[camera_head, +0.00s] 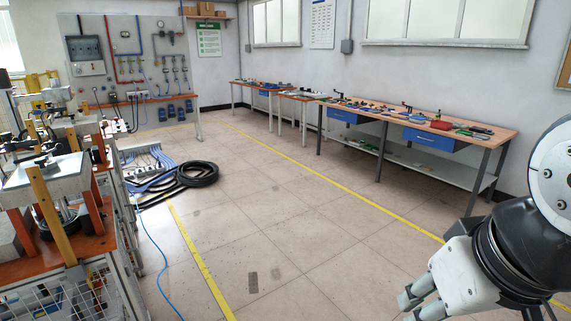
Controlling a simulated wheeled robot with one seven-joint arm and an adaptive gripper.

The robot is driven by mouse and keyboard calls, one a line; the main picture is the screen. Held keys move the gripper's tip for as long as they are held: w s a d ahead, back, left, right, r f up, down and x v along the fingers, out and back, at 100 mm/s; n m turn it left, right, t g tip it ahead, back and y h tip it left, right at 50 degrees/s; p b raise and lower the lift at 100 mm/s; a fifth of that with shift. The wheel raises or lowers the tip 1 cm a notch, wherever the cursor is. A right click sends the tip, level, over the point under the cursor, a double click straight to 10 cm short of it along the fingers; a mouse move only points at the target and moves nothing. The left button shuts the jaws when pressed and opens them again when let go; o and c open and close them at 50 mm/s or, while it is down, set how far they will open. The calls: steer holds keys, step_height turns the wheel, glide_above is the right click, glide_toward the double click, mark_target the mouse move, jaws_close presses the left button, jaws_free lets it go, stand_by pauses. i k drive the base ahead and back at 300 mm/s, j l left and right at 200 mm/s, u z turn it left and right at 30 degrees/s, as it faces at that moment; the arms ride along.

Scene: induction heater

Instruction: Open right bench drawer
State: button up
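The long wooden-topped bench (480,139) stands against the right wall. Two blue drawers hang under its top. The right drawer (429,140) has a small light handle on its front and looks shut. The left drawer (343,116) also looks shut. My gripper (412,303) shows at the bottom right as pale, blunt finger-like parts, partly cut off by the frame edge. It is far in front of the bench and touches neither drawer. Whether it is open or shut is unclear.
Tools and a red item (441,125) lie on the bench. A lower shelf (420,170) runs beneath it. Yellow lines mark the mostly clear floor (290,215). Black hose coils (190,178) and a blue cable lie left of centre. Machinery on an orange table (70,242) fills the left.

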mark_target(440, 142)
steer(key=i+l+z, duration=0.25)
steer(key=i+z, duration=0.2)
steer(key=i, duration=0.25)
steer(key=i+z, duration=0.4)
steer(key=i, duration=0.35)
steer(key=i+j+z, duration=0.3)
steer(key=i+z, duration=0.15)
steer(key=i, duration=0.25)
steer(key=i+u, duration=0.1)
steer(key=i, duration=0.9)
steer(key=i+l+u, duration=0.1)
steer(key=i, duration=0.9)
steer(key=i+l+u, duration=0.1)
steer(key=i+u, duration=0.2)
steer(key=i, duration=0.2)
steer(key=i+l+u, duration=0.25)
steer(key=i, duration=0.2)
steer(key=i+l+u, duration=0.3)
steer(key=i, duration=0.15)
